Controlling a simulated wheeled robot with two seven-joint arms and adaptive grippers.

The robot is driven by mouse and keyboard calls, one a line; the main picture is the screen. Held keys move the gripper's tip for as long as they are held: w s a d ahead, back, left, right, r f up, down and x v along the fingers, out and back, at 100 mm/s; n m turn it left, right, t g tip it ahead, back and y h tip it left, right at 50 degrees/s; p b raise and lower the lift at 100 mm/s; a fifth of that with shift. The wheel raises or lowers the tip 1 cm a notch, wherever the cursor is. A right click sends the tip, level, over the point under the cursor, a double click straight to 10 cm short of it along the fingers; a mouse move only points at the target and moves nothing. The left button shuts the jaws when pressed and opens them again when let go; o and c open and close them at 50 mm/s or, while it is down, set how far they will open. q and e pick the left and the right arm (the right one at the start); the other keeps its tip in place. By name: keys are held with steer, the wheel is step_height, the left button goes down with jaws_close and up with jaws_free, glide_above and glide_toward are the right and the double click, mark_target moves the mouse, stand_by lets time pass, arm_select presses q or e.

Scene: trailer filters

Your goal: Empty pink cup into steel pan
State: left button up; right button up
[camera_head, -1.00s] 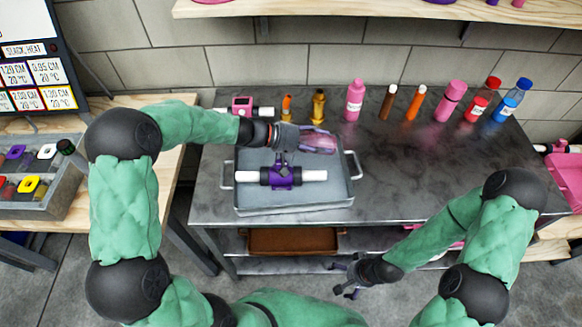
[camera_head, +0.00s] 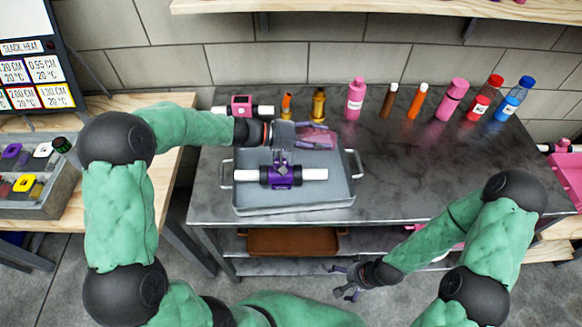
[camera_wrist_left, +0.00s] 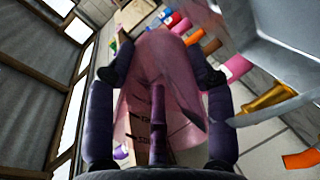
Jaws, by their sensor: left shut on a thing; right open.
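The pink cup (camera_head: 316,138) is translucent and lies tipped over, above the back part of the steel pan (camera_head: 300,206). My left gripper (camera_head: 305,136) is shut on the cup; in the left wrist view the cup (camera_wrist_left: 165,75) fills the space between the dark fingers. Whether anything is inside the cup I cannot tell. The pan is a grey rectangular tray with side handles on the metal table. A purple fixture with a white tube (camera_head: 313,174) is in the pan area, below my left gripper. My right gripper (camera_head: 347,281) is open and empty, low in front of the table.
Along the table's back stand a pink device with a white tube (camera_head: 242,106), small orange and brass pieces, a pink bottle (camera_head: 355,100), and several more bottles and tubes to the right. The table's right part (camera_head: 430,175) is clear. A shelf (camera_head: 400,10) hangs above.

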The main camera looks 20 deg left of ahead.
mark_target(310, 131)
arm_select(q)
steer(key=shift+s+a+r+h+b, duration=0.15)
steer(key=shift+a+r+h+b, duration=0.25)
steer(key=shift+b, duration=1.2)
steer(key=shift+a+r+t+h+b, duration=0.2)
steer(key=shift+r+t+h+b, duration=0.3)
steer(key=shift+r+h+b, duration=0.8)
steer(key=shift+s+a+f+b, duration=0.1)
steer(key=shift+f+b, duration=0.05)
steer(key=shift+b, duration=1.05)
steer(key=shift+a+r+t+h, duration=0.15)
steer(key=shift+r+t+h, duration=0.1)
steer(key=shift+t+h, duration=0.2)
steer(key=shift+s+a+r+t+h, duration=0.1)
steer(key=shift+a+r+t+h, duration=0.05)
steer(key=shift+r+h, duration=0.35)
steer(key=shift+s+a+r+t+h, duration=0.1)
steer(key=shift+r+h, duration=0.15)
steer(key=shift+r, duration=0.35)
steer(key=shift+s+a+r+t+h, duration=0.1)
steer(key=shift+a+r+t+h, duration=0.2)
steer(key=shift+h, duration=0.5)
steer(key=shift+s+a+r+t+h, duration=0.1)
steer(key=shift+a+r+t+h, duration=0.1)
steer(key=shift+r+h, duration=0.25)
steer(key=shift+s+a+r+t+h, duration=0.1)
steer(key=shift+a+r+h, duration=0.1)
steer(key=shift+r+h, duration=0.25)
stand_by(0.7)
